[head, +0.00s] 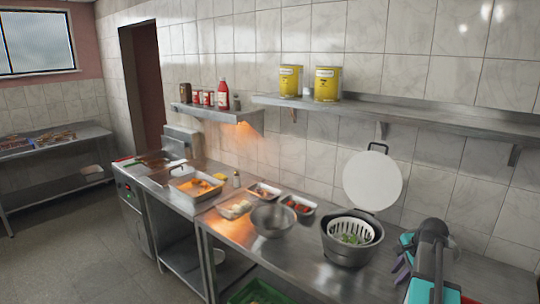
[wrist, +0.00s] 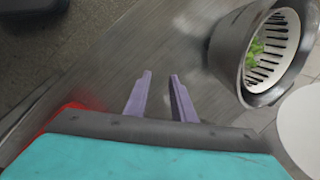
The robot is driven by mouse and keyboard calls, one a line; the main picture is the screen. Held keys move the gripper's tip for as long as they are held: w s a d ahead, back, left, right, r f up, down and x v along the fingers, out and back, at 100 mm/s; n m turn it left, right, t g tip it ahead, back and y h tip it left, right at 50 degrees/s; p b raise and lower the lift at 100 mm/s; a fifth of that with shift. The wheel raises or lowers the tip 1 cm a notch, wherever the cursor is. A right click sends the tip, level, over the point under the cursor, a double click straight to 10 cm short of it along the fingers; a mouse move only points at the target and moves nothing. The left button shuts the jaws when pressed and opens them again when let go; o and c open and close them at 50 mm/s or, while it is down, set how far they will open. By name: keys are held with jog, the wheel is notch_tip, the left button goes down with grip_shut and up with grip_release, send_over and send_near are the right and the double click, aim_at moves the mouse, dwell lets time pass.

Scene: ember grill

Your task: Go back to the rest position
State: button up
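My gripper (wrist: 160,92) shows in the wrist view with its two purple fingers apart and nothing between them. It hangs above the steel counter (wrist: 110,75). In the head view my gripper (head: 403,262) is at the lower right, to the right of a dark salad spinner pot (head: 345,252). The pot stands open with a white slotted basket (head: 367,231) and green leaves inside. In the wrist view the pot (wrist: 228,55) is to the right of the fingers, apart from them.
A round white lid (head: 372,180) stands upright behind the pot. A steel bowl (head: 272,221) and several food trays (head: 236,209) sit farther left on the counter. Wall shelves (head: 400,110) hold yellow tins (head: 327,84) and bottles. Something red (wrist: 50,122) lies beside my gripper. A green crate (head: 258,292) is below.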

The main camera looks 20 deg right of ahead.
jog(key=w+a+f+n, duration=0.1)
jog(key=a+f, duration=0.1)
jog(key=a, duration=0.1)
jog(key=w+a+f+n, duration=0.1)
jog(key=a+f+n, duration=0.1)
jog(key=a, duration=0.2)
jog(key=w+a+f+n, duration=0.1)
jog(key=a+f, duration=0.1)
jog(key=a, duration=0.1)
jog(key=shift+w+a+f+g+y, duration=0.15)
jog(key=shift+w+a+g+y, duration=0.15)
jog(key=shift+w+a+g, duration=0.1)
jog(key=s+a+f+n+g, duration=0.1)
jog(key=a+f+n, duration=0.45)
jog(key=a, duration=0.55)
jog(key=s+a+f+n+g, duration=0.15)
jog(key=a+f+n, duration=0.4)
jog(key=a, duration=0.55)
jog(key=s+a+f+n, duration=0.2)
jog(key=a+f+n, duration=0.35)
jog(key=a, duration=0.55)
jog(key=s+f+g+b, duration=0.3)
jog(key=s+f+b, duration=0.3)
jog(key=s+f, duration=0.7)
jog(key=s+f+g+b, duration=0.3)
jog(key=s+f+b, duration=0.4)
jog(key=s+f, duration=0.6)
notch_tip(320, 180, down, 6)
